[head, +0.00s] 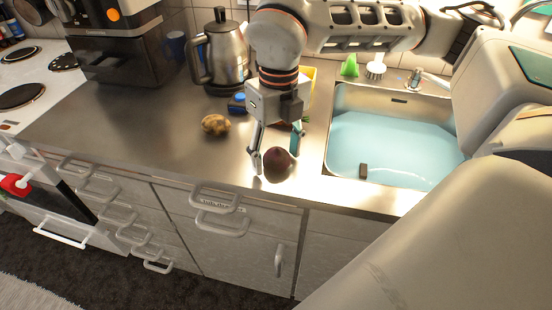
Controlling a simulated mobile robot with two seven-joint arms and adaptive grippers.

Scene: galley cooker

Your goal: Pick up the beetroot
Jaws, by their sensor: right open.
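The beetroot (278,159) is a dark purple-red round root lying on the steel counter near its front edge, left of the sink. My right gripper (275,158) points down from above with its two fingers apart, one to the left of the beetroot and one at its upper right. The beetroot sits between or just in front of the fingertips; I cannot tell whether they touch it. My left gripper is not in view.
A potato (216,125) lies to the left on the counter. A steel kettle (222,52) and a blue item (238,103) stand behind. The water-filled sink (390,145) is at the right. The counter at left (110,135) is clear.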

